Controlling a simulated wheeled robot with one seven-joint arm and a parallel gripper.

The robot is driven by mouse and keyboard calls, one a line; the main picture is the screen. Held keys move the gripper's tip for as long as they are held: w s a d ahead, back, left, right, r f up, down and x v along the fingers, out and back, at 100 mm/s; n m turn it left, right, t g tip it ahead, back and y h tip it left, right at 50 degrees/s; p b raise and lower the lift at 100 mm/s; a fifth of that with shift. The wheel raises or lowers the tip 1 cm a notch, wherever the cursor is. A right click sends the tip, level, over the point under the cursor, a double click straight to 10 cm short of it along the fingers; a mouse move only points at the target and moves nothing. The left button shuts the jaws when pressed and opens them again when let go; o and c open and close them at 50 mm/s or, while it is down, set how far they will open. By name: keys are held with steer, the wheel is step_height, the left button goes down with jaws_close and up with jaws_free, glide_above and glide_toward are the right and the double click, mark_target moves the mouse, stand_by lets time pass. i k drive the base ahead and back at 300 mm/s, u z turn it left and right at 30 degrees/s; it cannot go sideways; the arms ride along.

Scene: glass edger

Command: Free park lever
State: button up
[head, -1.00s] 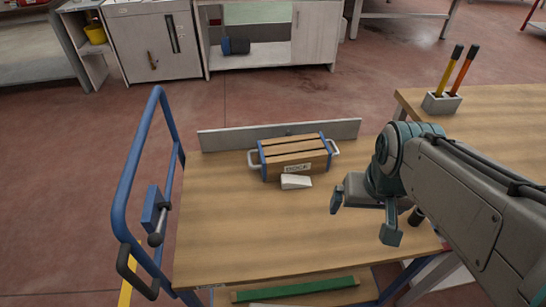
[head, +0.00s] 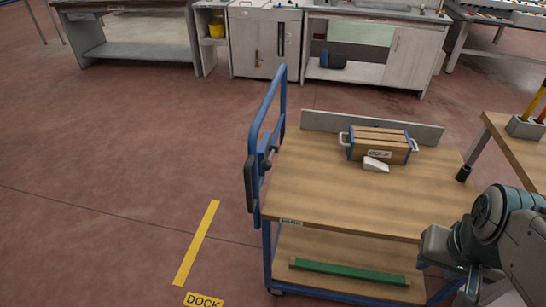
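The blue-framed cart (head: 267,245) stands right of centre, its blue push handle (head: 283,95) rising at its left end. On that handle a small lever with a dark round knob (head: 266,165) shows beside a blue plate; its exact setting is too small to tell. A black grip (head: 249,185) hangs just left of it. My gripper (head: 452,268) is at the lower right, by the cart's right front corner, well away from the lever. Its fingers are apart and nothing shows between them.
A wooden box (head: 380,141) and a white wedge (head: 375,165) sit on the cart top. A green bar (head: 350,272) lies on its lower shelf. A table (head: 510,145) stands close at right. Floor left of the cart is open, with a yellow line (head: 196,243) and a DOCK label (head: 203,299).

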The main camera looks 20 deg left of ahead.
mark_target(266, 165)
steer(key=z, duration=0.25)
steer(key=k, duration=0.1)
steer(key=u, duration=1.1)
steer(key=i, duration=0.75)
steer(key=u, duration=1.05)
steer(key=k, duration=1.35)
steer(key=u, duration=0.35)
steer(key=i, duration=0.3)
steer(key=z, duration=0.7)
steer(key=i, duration=0.6)
steer(key=z, duration=0.5)
